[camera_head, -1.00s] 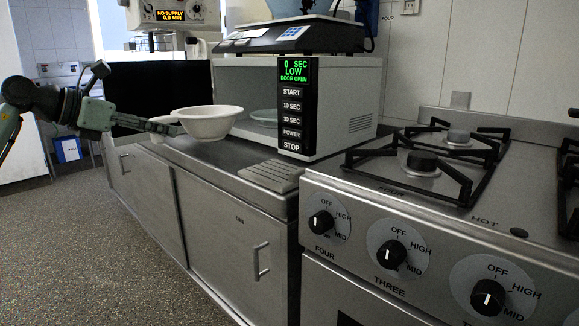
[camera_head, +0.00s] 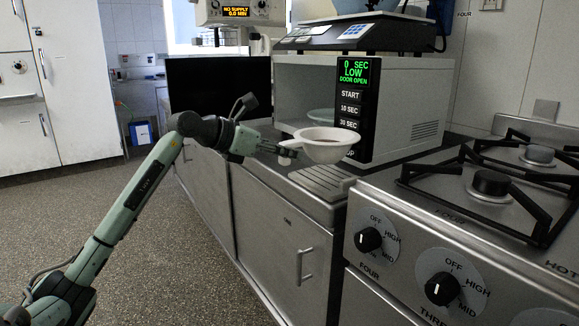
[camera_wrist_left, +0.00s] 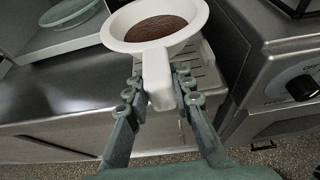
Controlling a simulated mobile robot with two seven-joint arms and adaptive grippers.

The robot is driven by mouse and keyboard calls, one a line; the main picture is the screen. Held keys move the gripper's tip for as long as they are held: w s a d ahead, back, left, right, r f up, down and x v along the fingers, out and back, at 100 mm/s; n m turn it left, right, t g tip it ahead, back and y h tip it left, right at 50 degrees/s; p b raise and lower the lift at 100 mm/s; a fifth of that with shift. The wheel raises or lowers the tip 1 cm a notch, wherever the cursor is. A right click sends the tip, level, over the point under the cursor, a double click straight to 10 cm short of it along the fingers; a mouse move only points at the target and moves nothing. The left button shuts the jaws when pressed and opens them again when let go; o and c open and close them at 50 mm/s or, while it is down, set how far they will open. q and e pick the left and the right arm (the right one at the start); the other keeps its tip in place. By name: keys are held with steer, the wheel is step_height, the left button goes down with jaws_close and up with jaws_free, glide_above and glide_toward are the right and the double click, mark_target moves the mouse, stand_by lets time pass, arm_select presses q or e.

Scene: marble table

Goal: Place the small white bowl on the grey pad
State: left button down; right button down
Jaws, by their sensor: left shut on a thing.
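The small white bowl (camera_head: 324,154) has a short handle and hangs in the air above the counter. In the left wrist view the bowl (camera_wrist_left: 150,48) is upright with brown contents. My left gripper (camera_head: 288,154) is shut on its handle; the fingers (camera_wrist_left: 160,82) lie on both sides of it. The grey pad (camera_head: 325,183) is ribbed and lies on the counter beside the stove. In the head view the bowl is over the pad's far part, with a gap between. The pad (camera_wrist_left: 207,68) is partly hidden by the bowl in the wrist view. My right gripper is out of view.
A microwave (camera_head: 409,105) with its door open (camera_head: 218,95) stands behind the bowl, with a plate (camera_head: 322,115) inside and a scale (camera_head: 365,33) on top. The stove (camera_head: 460,205) is right of the pad. The counter's front edge is close.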

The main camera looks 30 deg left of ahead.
mark_target(281, 165)
arm_select(q)
steer(key=shift+w+d+f, duration=0.15)
steer(key=shift+d+f, duration=0.05)
steer(key=shift+f, duration=0.15)
step_height(281, 165, down, 3)
steer(key=shift+f, duration=0.15)
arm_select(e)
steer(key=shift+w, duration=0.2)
arm_select(q)
steer(key=c, duration=1.3)
jaws_free()
steer(key=shift+f, duration=0.15)
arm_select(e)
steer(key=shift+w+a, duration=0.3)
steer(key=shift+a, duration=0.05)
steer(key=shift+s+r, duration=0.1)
